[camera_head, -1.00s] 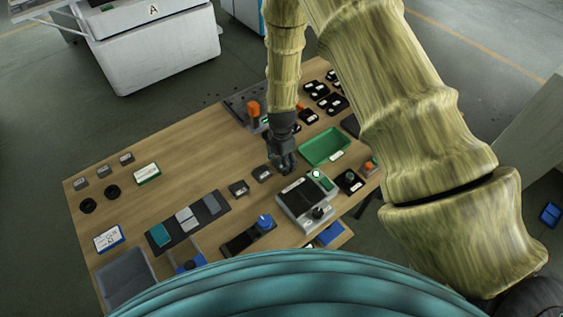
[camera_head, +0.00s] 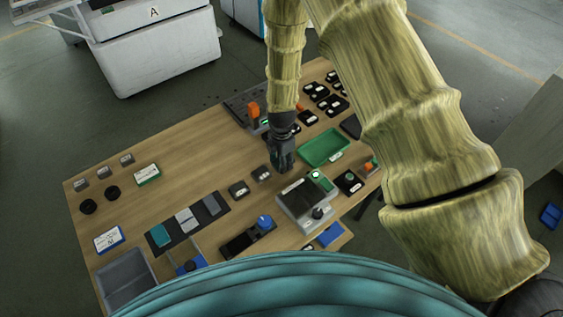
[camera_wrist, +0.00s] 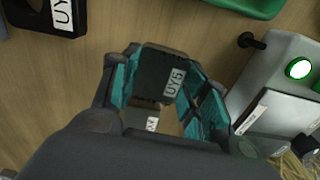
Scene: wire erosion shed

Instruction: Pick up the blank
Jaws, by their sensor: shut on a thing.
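My gripper (camera_wrist: 166,95) is shut on a dark block, the blank (camera_wrist: 160,74), which sits between its teal finger pads. The blank carries a white label that seems to read UY5. In the head view my gripper (camera_head: 283,165) is over the table, left of the grey device; the blank in it cannot be made out there. Whether the blank touches the table is unclear. A second labelled block (camera_wrist: 140,121) shows beyond the fingers in the wrist view.
The grey device (camera_head: 305,203) with a green button stands close to the right of my gripper. A green tray (camera_head: 324,147) lies behind it. Small labelled blocks (camera_head: 238,188) sit to the left. The wooden table (camera_head: 190,150) is bare at the middle left.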

